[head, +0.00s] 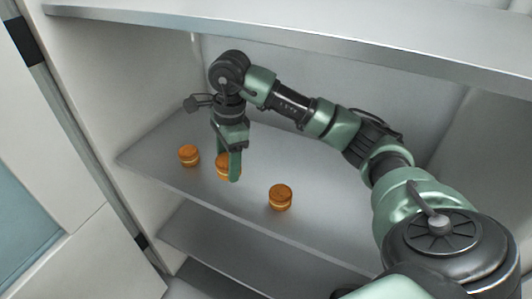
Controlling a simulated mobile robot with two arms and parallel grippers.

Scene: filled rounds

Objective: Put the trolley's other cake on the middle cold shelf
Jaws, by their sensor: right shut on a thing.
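Three small round orange-brown cakes with a pale filling layer show on the middle cold shelf (320,222). One cake (190,155) stands at the left and another cake (281,197) stands nearer the front edge to the right. My right gripper (229,167) points down between them, shut on the third cake (222,165). Its green finger hides part of that cake. The held cake is at or just above the shelf surface; I cannot tell whether it touches. My left gripper is not in view, and neither is the trolley.
An upper shelf (300,38) runs above my right arm, and a lower shelf (225,253) lies below. The cabinet's left side wall (105,85) is close to the left cake. The middle shelf is bare behind the cakes and to the right.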

